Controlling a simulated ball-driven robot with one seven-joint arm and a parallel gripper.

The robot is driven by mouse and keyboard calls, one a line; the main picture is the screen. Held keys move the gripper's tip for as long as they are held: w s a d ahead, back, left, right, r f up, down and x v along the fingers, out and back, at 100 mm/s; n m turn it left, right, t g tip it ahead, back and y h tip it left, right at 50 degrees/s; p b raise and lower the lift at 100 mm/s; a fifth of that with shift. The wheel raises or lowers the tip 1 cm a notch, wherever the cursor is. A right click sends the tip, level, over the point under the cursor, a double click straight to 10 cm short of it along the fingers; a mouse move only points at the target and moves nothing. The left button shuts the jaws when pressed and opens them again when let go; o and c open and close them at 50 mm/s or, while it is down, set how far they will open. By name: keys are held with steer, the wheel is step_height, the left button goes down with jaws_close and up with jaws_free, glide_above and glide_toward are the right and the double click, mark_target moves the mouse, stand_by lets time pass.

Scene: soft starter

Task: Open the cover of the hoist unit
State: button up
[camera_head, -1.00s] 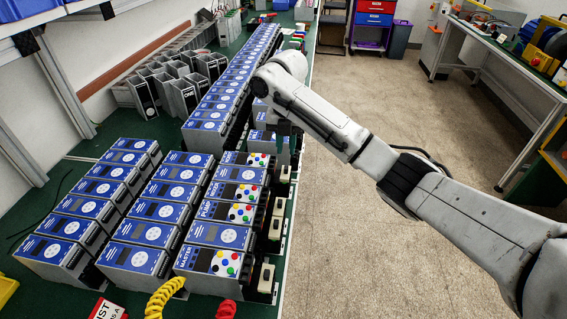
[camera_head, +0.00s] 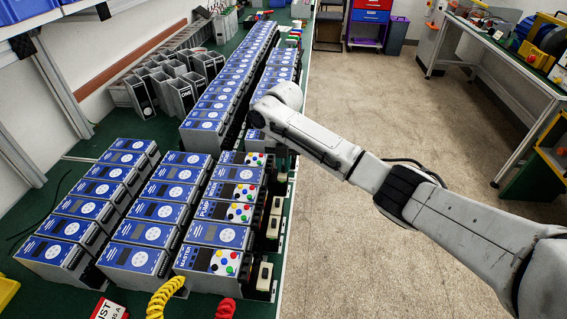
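Several blue-faced grey drive units stand in rows on the green bench. The right-hand near column has a unit marked MASTER (camera_head: 205,260), a unit marked PUMP (camera_head: 212,210) and others with coloured buttons. I cannot read the word HOIST on any unit, so I cannot tell which is the hoist unit. A red and white tag (camera_head: 108,310) at the bottom edge shows the letters IST, partly cut off. My arm reaches from the lower right to the far end of this column. My gripper is mostly hidden below the arm's end, and its fingers cannot be made out.
A long row of blue units (camera_head: 230,85) runs to the back. Open grey housings (camera_head: 180,95) stand left of it. Black and cream parts (camera_head: 264,276) line the bench's right edge. The floor (camera_head: 370,240) at right is clear.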

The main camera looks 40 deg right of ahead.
jaws_close()
steer(key=shift+d, duration=0.1)
steer(key=shift+s+d+t+y, duration=0.2)
steer(key=shift+s+t+y, duration=0.1)
steer(key=shift+t+y, duration=0.5)
steer(key=s+f+t+y+b, duration=0.1)
steer(key=t+y+b, duration=0.2)
steer(key=b, duration=1)
steer(key=s+d+f+t+y+b, duration=0.1)
steer(key=t+y+b, duration=0.3)
steer(key=b, duration=1)
steer(key=s+d+f+t+y+b, duration=0.1)
steer(key=t+y+b, duration=0.3)
steer(key=b, duration=0.9)
steer(key=shift+s+d+f+t, duration=0.15)
steer(key=shift+f+t, duration=0.1)
steer(key=shift+t, duration=0.7)
steer(key=shift+w+d+f+t, duration=0.1)
steer(key=shift+f+t, duration=0.15)
steer(key=shift+t, duration=0.7)
steer(key=shift+s+r+t+y+b, duration=0.15)
steer(key=shift+t+y+b, duration=0.25)
steer(key=shift+b, duration=1)
